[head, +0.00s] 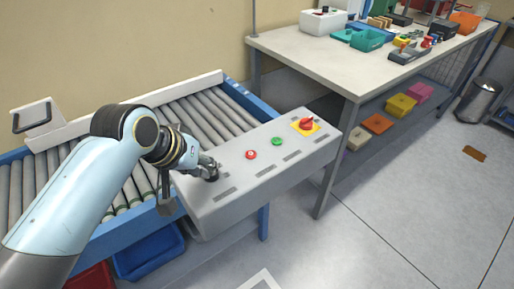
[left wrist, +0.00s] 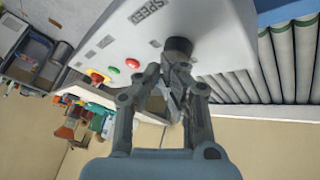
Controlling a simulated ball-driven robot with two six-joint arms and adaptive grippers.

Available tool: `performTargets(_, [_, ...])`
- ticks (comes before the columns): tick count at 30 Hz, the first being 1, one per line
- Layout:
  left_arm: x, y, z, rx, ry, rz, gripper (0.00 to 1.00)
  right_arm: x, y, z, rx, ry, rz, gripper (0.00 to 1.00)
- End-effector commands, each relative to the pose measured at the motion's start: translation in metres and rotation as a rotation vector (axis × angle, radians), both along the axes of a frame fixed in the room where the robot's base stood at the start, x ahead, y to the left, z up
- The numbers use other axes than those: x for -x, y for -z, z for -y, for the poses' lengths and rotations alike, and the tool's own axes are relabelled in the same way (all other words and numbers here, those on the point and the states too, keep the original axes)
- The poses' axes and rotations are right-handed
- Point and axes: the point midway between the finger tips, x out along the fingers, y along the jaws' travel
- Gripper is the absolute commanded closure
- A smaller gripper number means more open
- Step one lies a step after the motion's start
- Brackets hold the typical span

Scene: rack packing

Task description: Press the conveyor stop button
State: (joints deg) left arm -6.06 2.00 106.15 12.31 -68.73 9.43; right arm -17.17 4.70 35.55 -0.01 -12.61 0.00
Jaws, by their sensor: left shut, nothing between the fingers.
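The grey control panel (head: 235,195) stands at the front end of the roller conveyor (head: 190,118). In the left wrist view the red button (left wrist: 155,43) and green button (left wrist: 133,64) show, and a black knob (left wrist: 179,46) stands by the "SPEED" label. My left gripper (head: 210,168) is shut and empty, its tips at the black knob, left of the red button. Contact cannot be told. My right gripper is not in view.
A white worktable (head: 330,62) with bins and small parts stands behind and right of the panel. Coloured bins (head: 400,106) sit on its lower shelf. A blue crate (head: 150,254) lies under the conveyor. A trash can (head: 480,100) stands far right. Floor at front right is clear.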

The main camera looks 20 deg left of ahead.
Motion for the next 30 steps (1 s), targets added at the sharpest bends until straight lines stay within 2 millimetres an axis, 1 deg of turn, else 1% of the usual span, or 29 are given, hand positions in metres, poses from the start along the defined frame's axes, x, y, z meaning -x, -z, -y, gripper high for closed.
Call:
performTargets(1, [-0.021,-0.01,0.007,0.036,-0.014,0.025,1.0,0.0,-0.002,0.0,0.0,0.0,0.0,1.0])
performTargets(3, [-0.047,-0.022,0.017,0.089,-0.034,0.055,1.0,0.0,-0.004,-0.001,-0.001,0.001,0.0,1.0])
performTargets(6, [-0.078,-0.038,0.029,0.156,-0.056,0.09,1.0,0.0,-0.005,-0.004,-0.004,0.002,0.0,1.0])
performTargets(9, [-0.1,-0.052,0.038,0.205,-0.072,0.115,1.0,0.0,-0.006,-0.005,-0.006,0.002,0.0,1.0])
performTargets(12, [-0.114,-0.061,0.044,0.238,-0.082,0.13,1.0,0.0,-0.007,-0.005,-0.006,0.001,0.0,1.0])
performTargets(16, [-0.122,-0.066,0.047,0.255,-0.087,0.139,1.0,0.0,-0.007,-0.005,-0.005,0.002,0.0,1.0])
performTargets(26, [-0.122,-0.066,0.047,0.257,-0.088,0.139,1.0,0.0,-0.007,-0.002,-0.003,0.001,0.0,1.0])
performTargets(30, [-0.122,-0.062,0.047,0.257,-0.088,0.14,1.0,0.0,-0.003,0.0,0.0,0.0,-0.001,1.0])
